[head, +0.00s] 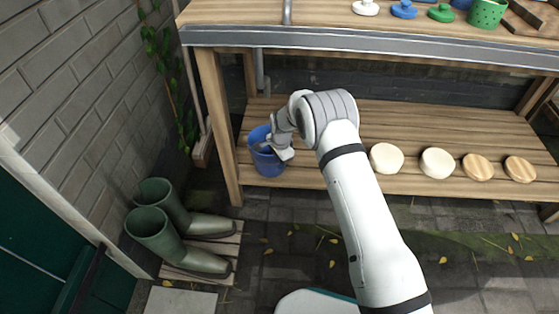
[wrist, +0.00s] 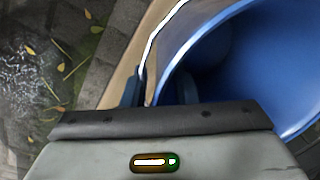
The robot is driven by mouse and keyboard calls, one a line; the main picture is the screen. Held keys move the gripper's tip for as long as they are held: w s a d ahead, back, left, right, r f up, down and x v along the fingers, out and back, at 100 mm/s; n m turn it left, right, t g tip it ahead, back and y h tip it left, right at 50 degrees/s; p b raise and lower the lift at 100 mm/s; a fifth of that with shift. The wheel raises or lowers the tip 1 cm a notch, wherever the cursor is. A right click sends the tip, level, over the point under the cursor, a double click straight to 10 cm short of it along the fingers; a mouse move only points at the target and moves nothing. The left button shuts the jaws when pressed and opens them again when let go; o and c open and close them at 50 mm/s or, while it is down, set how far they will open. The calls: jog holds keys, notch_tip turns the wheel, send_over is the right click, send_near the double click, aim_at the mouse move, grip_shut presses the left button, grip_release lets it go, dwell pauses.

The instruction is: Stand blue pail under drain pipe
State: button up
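The blue pail (head: 264,163) is at the left end of the lower shelf, near its front edge. It looks roughly upright; I cannot tell whether its base rests on the boards. A grey drain pipe (head: 260,70) comes down below the bench top, above and behind the pail. My gripper (head: 270,147) is at the pail's right rim. In the wrist view the pail (wrist: 245,60) fills the upper right, and my gripper's dark fingers (wrist: 160,90) straddle its wall. Whether they clamp it is unclear. The pail's far side and base are partly hidden.
Several round pale wooden pieces (head: 437,162) lie along the lower shelf (head: 330,117) to the right. A bench leg (head: 218,125) stands left of the pail. Green boots (head: 170,235) stand on a slatted mat at lower left. Small items and a green pot (head: 487,13) are on top.

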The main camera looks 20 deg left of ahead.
notch_tip(320, 180, up, 12)
jog(key=d+p, duration=0.1)
jog(key=p, duration=0.4)
jog(key=shift+s+r, duration=0.15)
jog(key=shift+s, duration=0.3)
